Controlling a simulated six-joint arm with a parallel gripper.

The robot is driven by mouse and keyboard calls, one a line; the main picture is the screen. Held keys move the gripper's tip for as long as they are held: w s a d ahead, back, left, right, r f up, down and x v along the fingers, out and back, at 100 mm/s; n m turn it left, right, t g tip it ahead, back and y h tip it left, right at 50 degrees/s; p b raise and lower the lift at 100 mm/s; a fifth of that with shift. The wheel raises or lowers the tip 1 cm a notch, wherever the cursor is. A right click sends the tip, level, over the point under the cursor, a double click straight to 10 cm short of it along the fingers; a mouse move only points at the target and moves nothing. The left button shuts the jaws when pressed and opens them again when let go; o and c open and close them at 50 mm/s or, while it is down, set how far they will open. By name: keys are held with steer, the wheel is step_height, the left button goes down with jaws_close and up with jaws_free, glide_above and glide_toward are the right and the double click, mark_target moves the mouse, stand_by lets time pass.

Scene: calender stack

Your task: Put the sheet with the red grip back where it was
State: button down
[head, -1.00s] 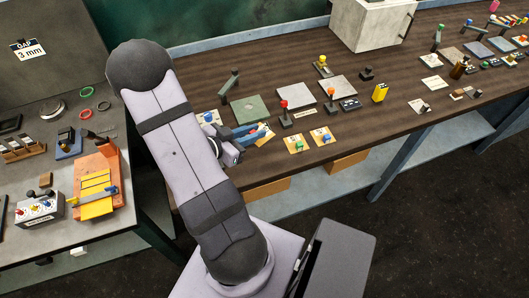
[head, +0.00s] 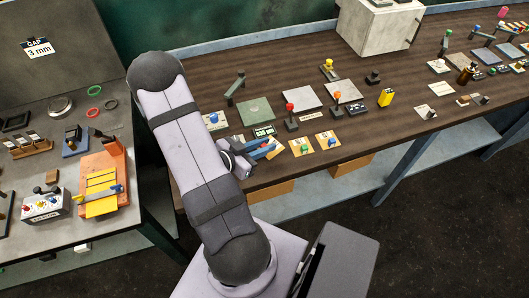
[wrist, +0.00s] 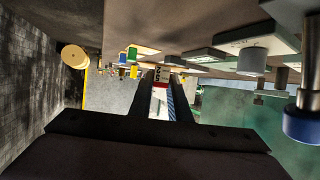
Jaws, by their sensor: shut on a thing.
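My gripper (head: 262,151) is at the front edge of the dark wooden bench in the head view, low over it. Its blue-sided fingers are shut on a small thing. In the wrist view my fingers (wrist: 165,98) close around a white piece with a red part (wrist: 160,87), which fits the sheet with the red grip. Most of that sheet is hidden by the fingers. A yellow-orange card (head: 270,144) shows in part just beside the fingers; I cannot tell whether it is held or lies on the bench.
Behind stand a red-knobbed lever (head: 290,117), an orange-knobbed lever (head: 336,104) and a green plate (head: 255,110).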

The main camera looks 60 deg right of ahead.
mark_target(262, 160)
steer(key=shift+f, duration=2.1)
steer(key=shift+f, duration=0.2)
steer(key=c, duration=1.7)
jaws_free()
steer(key=shift+o, duration=0.2)
steer(key=shift+r, duration=0.1)
steer(key=shift+r, duration=0.15)
steer(key=shift+w+a, duration=0.2)
steer(key=shift+a, duration=0.1)
steer(key=b+v, duration=0.2)
steer(key=v, duration=0.9)
steer(key=shift+a+r, duration=0.1)
steer(key=shift+a, duration=0.05)
